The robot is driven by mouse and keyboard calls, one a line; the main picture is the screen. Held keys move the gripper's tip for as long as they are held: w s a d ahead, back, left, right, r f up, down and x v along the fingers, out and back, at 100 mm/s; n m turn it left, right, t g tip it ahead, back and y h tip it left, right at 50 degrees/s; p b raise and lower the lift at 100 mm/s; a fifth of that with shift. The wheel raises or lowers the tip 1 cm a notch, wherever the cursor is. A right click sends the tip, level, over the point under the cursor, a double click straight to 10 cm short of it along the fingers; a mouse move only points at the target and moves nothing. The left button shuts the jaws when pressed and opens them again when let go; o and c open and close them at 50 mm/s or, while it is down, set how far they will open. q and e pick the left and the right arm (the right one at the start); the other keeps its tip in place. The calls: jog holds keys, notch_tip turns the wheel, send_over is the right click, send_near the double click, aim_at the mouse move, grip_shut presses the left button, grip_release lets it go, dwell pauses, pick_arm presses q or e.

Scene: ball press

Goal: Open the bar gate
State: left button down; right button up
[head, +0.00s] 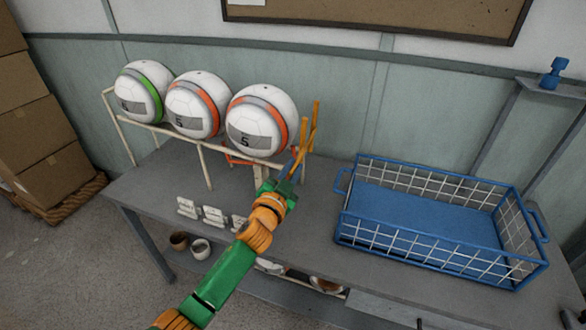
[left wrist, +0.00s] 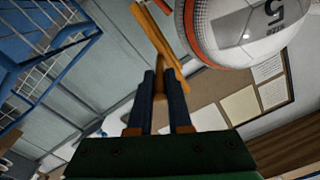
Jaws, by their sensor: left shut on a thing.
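The bar gate (head: 314,122) is a set of thin orange-yellow bars at the right end of the cream ball rack (head: 206,165), beside the nearest ball. It also shows in the left wrist view (left wrist: 158,38). My left gripper (head: 297,162) reaches up to the gate from below. In the left wrist view its dark blue fingers (left wrist: 160,82) are shut on a short orange piece of the gate. Three white balls stand in a row on the rack: one with a green band (head: 138,92) and two with orange bands (head: 197,105) (head: 262,120). My right gripper is not in view.
A blue wire basket (head: 440,238) stands on the grey table (head: 150,185) to the right of the rack. Small white items (head: 213,214) lie near the table's front edge. Cardboard boxes (head: 40,120) are stacked at the left. A wall stands close behind the rack.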

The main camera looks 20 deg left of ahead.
pick_arm(q)
jog(key=shift+d+f, duration=0.1)
dwell(0.6)
jog(key=d+f+m+b, duration=0.7)
jog(key=f+m, duration=0.3)
jog(key=m, duration=0.7)
jog(key=shift+d+f+m+b, duration=0.15)
jog(key=shift+f+m+b, duration=0.15)
jog(key=shift+b, duration=0.6)
jog(key=shift+s, duration=0.1)
jog(key=c, duration=0.8)
grip_release()
jog(key=shift+c, duration=0.2)
